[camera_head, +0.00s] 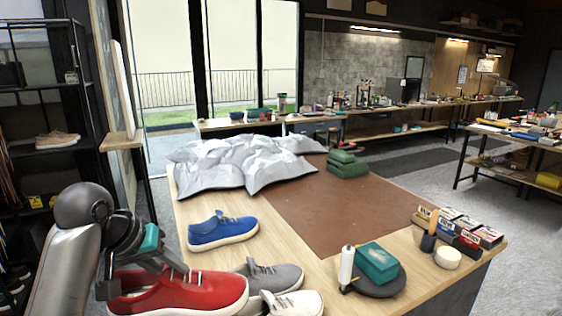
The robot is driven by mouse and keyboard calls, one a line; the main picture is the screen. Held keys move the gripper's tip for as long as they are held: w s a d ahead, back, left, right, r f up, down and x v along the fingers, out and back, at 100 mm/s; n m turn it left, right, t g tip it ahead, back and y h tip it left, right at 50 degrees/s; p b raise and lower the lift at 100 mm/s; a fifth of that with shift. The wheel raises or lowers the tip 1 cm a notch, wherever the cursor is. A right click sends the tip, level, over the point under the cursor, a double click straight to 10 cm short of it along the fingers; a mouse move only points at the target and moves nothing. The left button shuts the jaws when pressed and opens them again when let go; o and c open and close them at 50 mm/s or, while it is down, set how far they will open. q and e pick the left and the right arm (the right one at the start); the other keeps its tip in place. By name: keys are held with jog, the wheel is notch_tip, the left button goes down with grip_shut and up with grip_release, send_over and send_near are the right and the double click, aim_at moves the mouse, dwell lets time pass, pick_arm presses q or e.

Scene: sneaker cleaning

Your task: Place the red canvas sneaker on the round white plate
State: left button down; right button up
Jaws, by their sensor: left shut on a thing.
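The red canvas sneaker (205,293) is at the lower left, toe pointing right, with a white sole. My left gripper (172,265) comes in from the left and is shut on the sneaker near its collar; the fingertips are partly hidden. The sneaker is at the table's near left edge; I cannot tell whether it touches the table. A small round white item (447,257) sits at the table's right side; I cannot tell whether it is a plate. My right gripper is not in view.
A blue sneaker (222,231), a grey sneaker (270,275) and a white sneaker (295,303) are close by. A dark round base (385,290) holds a green box (377,262) and a white bottle (346,265). The brown mat (335,205) is mostly clear.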

pick_arm(q)
jog(key=s+d+f+m+h+b, duration=0.1)
jog(key=s+d+f+m+b, duration=0.1)
jog(key=s+d+f+b, duration=0.3)
notch_tip(320, 180, down, 4)
jog(key=s+b, duration=0.2)
jog(key=b, duration=0.1)
jog(key=shift+s+d+r+m+g, duration=0.25)
jog(key=shift+s+d+m+g, duration=0.05)
jog(key=shift+s+g, duration=0.1)
jog(key=shift+w, duration=0.1)
